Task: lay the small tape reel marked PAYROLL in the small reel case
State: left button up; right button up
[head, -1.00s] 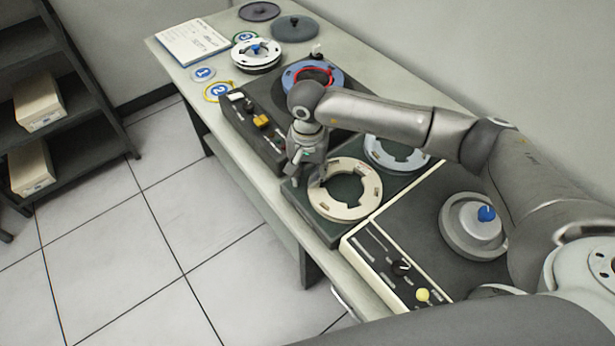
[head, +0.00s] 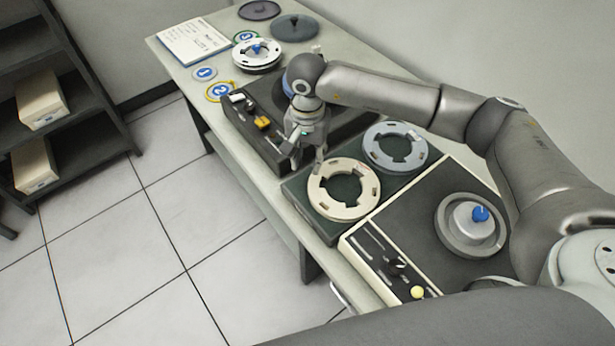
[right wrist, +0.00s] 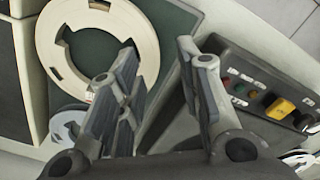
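A cream ring-shaped reel (head: 322,204) lies flat on a dark green, low, flat case or base (head: 297,192). A grey-blue reel (head: 373,151) lies behind it at the same base's far end. The cream reel also shows in the right wrist view (right wrist: 146,42), and part of the grey-blue one (right wrist: 66,127). No PAYROLL marking is readable on either. My right gripper (head: 308,167) is over the near-left edge of the base, just beside the cream reel. In the right wrist view its fingers (right wrist: 157,50) are apart with nothing between them. My left gripper is out of view.
A cream-edged unit with a blue-knobbed hub (head: 466,228) is at right.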

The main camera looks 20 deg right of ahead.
notch_tip(320, 180, up, 2)
jog(key=m+p, duration=0.6)
jog(key=m, duration=2.9)
